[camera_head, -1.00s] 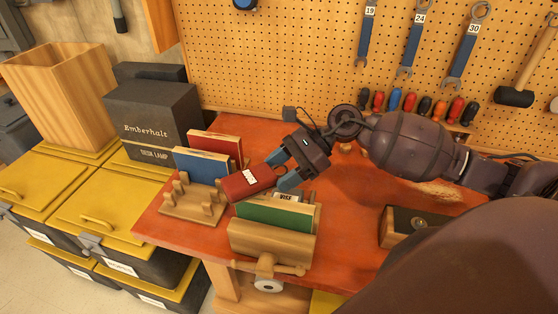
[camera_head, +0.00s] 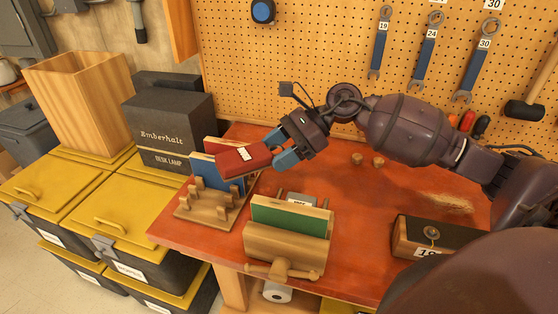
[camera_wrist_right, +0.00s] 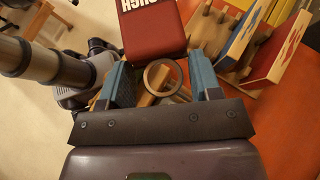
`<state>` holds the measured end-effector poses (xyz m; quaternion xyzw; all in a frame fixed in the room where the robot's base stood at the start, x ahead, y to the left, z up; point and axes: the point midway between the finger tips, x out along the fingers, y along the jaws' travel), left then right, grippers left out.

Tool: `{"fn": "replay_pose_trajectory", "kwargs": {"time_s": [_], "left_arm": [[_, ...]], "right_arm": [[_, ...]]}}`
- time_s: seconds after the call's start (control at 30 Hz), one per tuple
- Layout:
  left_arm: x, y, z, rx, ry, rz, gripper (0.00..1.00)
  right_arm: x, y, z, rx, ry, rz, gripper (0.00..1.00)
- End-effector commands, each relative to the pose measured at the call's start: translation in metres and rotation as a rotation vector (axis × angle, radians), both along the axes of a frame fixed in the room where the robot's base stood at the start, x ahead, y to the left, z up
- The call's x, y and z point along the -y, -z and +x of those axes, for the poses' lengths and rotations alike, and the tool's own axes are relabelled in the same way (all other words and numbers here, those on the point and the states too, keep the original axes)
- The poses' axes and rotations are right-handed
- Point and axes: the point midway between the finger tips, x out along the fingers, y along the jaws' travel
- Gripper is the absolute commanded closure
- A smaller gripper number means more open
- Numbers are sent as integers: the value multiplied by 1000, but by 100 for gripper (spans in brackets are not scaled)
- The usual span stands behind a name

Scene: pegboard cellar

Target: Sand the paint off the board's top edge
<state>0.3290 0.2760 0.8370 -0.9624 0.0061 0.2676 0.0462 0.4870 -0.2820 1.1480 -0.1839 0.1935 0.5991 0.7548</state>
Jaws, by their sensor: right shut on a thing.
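My right gripper (camera_head: 283,152) is shut on a red sanding block (camera_head: 243,159), held in the air left of the vise. The block's lettering, ending in "OUGH", shows in the right wrist view (camera_wrist_right: 152,28), beyond the gripper's blue fingers (camera_wrist_right: 163,82). A green board (camera_head: 290,217) stands upright in the wooden vise (camera_head: 285,247) at the bench's front edge, apart from the block.
The red-orange bench (camera_head: 345,225) has bare room right of the vise. A dark-topped wooden box (camera_head: 402,238) stands at the right. Two small wooden knobs (camera_head: 367,160) lie near the back. A lamp box (camera_head: 172,132) stands left of the bench. Wrenches (camera_head: 420,58) hang on the pegboard.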

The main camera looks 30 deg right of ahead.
Motion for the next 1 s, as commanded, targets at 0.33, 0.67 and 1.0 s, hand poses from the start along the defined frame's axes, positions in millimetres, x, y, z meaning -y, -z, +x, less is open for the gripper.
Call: {"fn": "replay_pose_trajectory", "kwargs": {"time_s": [0.33,0.67,1.0], "left_arm": [[-1,-3,-4,-8,-3,0,57],[0,-3,-2,-5,-2,0,57],[0,-4,0,-1,-1,-1,57]], "right_arm": [[2,-21,6,2,3,0,72],[2,-21,6,1,2,1,72],[2,-21,6,1,2,1,72]]}}
